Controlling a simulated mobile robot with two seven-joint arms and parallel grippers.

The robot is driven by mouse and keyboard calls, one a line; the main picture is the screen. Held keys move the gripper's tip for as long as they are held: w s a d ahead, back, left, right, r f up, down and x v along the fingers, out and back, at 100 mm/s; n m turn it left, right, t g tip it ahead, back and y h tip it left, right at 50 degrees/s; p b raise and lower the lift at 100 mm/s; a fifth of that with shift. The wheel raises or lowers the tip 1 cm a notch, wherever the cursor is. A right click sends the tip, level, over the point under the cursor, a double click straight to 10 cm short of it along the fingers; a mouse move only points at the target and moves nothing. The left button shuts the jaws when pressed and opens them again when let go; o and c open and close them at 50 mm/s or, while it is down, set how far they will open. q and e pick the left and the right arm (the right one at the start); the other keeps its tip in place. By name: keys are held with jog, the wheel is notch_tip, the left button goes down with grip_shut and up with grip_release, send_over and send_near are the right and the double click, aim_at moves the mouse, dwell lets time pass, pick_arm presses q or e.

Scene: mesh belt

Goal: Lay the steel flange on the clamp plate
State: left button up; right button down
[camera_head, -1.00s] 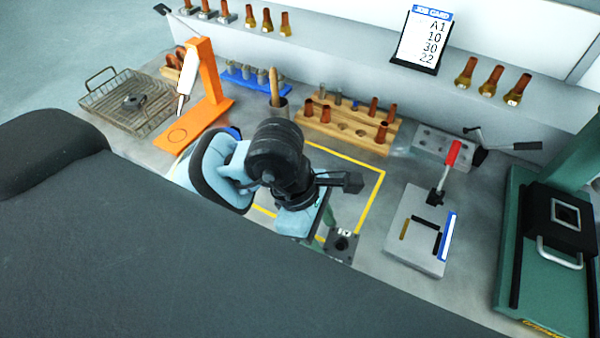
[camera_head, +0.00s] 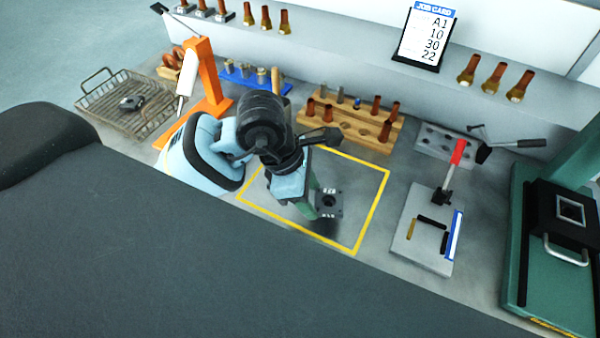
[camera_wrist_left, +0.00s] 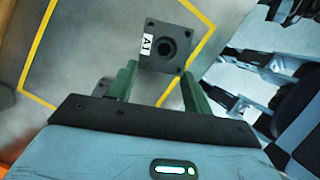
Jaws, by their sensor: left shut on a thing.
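The steel flange (camera_head: 329,203) is a dark square plate with a round hole and small corner holes. It also shows in the left wrist view (camera_wrist_left: 153,60), with a white A1 label. My left gripper (camera_head: 316,200) is shut on the flange's edge, its green fingers (camera_wrist_left: 160,74) at either side. It holds the flange over the yellow-outlined area, left of the clamp plate. The clamp plate (camera_head: 408,243) is a pale grey plate with dark and brass bars, a blue-white strip and a red-handled clamp (camera_head: 455,160). No part lies on it. My right gripper is out of view.
A wire tray (camera_head: 100,112) holding a dark part stands at the left, beside an orange stand (camera_head: 205,75). A wooden peg block (camera_head: 350,130) and a grey holed block (camera_head: 435,140) stand behind. A green machine (camera_head: 560,260) is at the right.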

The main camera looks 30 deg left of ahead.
pick_arm(q)
jog(key=w+a, duration=0.1)
jog(key=w, duration=0.1)
jog(key=w+a, duration=0.4)
jog(key=shift+f, duration=0.3)
jog(key=shift+w+a+f+p, duration=0.1)
jog(key=shift+f+p, duration=0.1)
jog(key=shift+f, duration=0.7)
jog(key=shift+w+f+p, duration=0.1)
jog(key=shift+f+p, duration=0.05)
jog(key=shift+f, duration=0.75)
jog(key=shift+f, duration=0.1)
jog(key=o, duration=1.3)
jog(key=v, duration=1.1)
jog(key=shift+b, duration=0.3)
jog(key=shift+o, duration=0.5)
jog(key=shift+s+a+r, duration=0.1)
jog(key=shift+s+r, duration=0.05)
jog(key=shift+r, duration=0.4)
